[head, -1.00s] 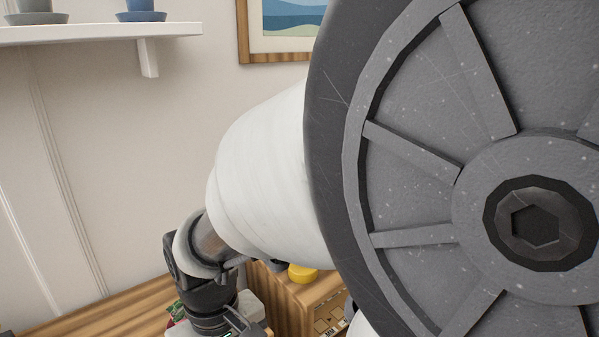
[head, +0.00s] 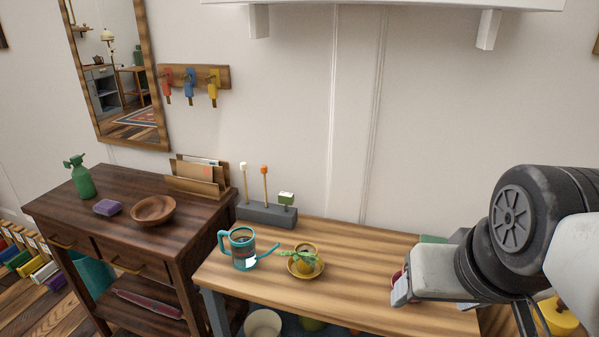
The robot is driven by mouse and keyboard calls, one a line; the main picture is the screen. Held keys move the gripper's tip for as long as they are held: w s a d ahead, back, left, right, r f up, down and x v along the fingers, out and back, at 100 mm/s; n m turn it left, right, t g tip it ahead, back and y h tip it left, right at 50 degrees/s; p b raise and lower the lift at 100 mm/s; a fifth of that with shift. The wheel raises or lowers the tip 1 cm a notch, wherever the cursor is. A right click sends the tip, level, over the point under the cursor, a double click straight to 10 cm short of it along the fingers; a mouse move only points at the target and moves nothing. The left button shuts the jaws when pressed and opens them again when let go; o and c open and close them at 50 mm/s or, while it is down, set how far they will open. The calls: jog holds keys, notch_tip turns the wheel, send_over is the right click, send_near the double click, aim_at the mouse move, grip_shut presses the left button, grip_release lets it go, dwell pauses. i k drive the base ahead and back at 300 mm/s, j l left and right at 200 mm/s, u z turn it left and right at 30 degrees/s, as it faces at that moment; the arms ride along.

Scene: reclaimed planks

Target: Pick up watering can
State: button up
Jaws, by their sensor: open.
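The watering can (head: 239,262) is teal with a looped handle on its left and a thin spout reaching to the right. It stands upright on the left part of the light wooden bench (head: 355,297). My gripper (head: 401,291) is low over the right part of the bench, well to the right of the can and apart from it. The gripper is open; its fingers are seen edge-on, and the gap between them is hard to make out.
A small plant in a yellow pot on a saucer (head: 305,268) stands right beside the spout. A grey block with upright tools (head: 267,213) is behind. A red thing (head: 396,279) is partly hidden by my gripper. A dark cabinet (head: 112,230) adjoins at left.

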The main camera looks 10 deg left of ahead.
aim_at(242, 241)
jog(key=k+l+u, duration=0.1)
jog(key=u, duration=0.3)
jog(key=k+l+u, duration=0.1)
jog(key=u, duration=0.25)
jog(key=k+u, duration=0.1)
jog(key=u, duration=0.3)
